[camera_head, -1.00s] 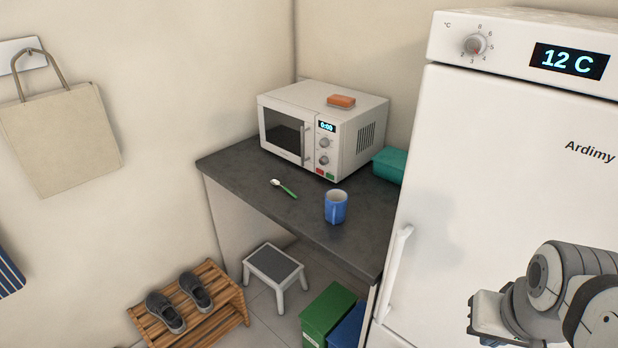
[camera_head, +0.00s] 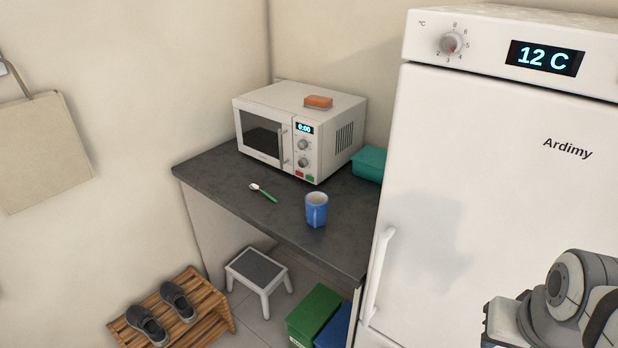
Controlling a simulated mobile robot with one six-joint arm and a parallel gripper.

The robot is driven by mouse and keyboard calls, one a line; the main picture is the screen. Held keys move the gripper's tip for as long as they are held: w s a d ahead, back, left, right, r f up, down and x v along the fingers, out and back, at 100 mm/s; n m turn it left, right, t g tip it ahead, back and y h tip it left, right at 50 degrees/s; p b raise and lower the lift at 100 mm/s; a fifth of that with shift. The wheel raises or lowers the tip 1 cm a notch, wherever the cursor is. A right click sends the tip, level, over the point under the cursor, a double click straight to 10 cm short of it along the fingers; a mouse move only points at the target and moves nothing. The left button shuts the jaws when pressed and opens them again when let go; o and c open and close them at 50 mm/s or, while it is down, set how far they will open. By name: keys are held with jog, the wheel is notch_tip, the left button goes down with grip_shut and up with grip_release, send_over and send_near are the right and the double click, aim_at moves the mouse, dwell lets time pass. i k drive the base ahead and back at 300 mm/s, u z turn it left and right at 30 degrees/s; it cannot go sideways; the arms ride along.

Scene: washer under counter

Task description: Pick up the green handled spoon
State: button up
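The green handled spoon (camera_head: 264,193) lies flat on the dark countertop (camera_head: 221,183), in front of the microwave. Its metal bowl points to the upper left and its green handle to the lower right. A blue mug stands to its right, apart from it. Part of my arm shows at the lower right, in front of the fridge, far from the spoon. The fingertips of my gripper cannot be made out there, so its opening does not show.
The blue mug (camera_head: 316,210) stands near the counter's front edge. The microwave (camera_head: 326,140) bears an orange sponge-like block (camera_head: 318,102). A teal box (camera_head: 369,163) sits beside it. The fridge (camera_head: 480,180) borders the counter's right. A step stool (camera_head: 257,271), bins (camera_head: 314,312) and shoe rack (camera_head: 213,310) stand below.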

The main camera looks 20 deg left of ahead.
aim_at(253, 187)
jog(key=z, duration=2.7)
jog(key=k, duration=2.45)
jog(key=u, duration=2.55)
jog(key=i, duration=1.05)
jog(key=z, duration=0.05)
